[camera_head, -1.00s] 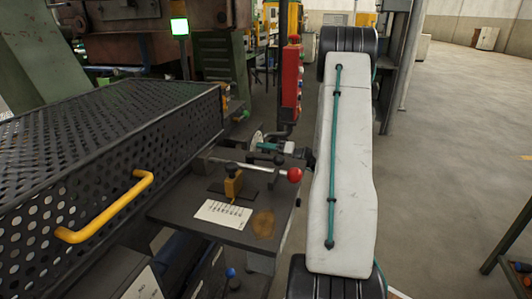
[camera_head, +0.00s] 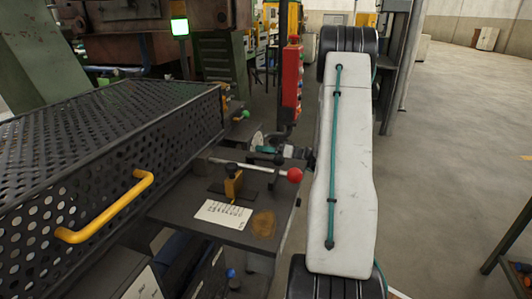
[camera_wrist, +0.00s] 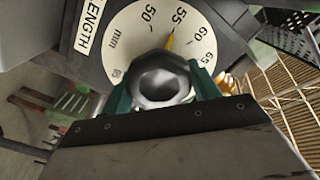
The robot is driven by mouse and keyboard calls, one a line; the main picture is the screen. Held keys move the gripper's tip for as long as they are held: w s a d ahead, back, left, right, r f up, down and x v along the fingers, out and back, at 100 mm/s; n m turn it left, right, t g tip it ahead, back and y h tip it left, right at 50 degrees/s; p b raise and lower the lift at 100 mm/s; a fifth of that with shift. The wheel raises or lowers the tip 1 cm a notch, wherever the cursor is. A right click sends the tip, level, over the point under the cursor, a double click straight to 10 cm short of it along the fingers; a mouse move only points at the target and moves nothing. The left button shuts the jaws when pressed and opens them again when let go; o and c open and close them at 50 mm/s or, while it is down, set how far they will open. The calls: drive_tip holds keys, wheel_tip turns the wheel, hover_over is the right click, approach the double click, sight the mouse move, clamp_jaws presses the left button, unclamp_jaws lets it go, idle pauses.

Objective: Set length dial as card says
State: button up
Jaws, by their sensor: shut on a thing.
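In the wrist view, the white length dial (camera_wrist: 128,38) reads "LENGTH mm", with 50, 55, 60 and 65 in sight. A yellow pointer (camera_wrist: 170,41) points at about 55. My gripper (camera_wrist: 163,92) is shut on the dark faceted dial knob (camera_wrist: 162,77), one green finger on each side. In the head view, the dial's pale face (camera_head: 257,139) shows small behind the bench, with my gripper (camera_head: 268,149) at it. The white card (camera_head: 223,213) lies on the dark bench top. Its writing is too small to read.
A perforated guard with a yellow handle (camera_head: 105,208) fills the left. A red control post (camera_head: 292,80) stands behind. Open floor lies right.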

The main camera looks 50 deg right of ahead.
drive_tip(key=o, duration=1)
drive_tip(key=shift+c, duration=0.2)
drive_tip(key=v, duration=0.8)
drive_tip(key=shift+f, duration=0.1)
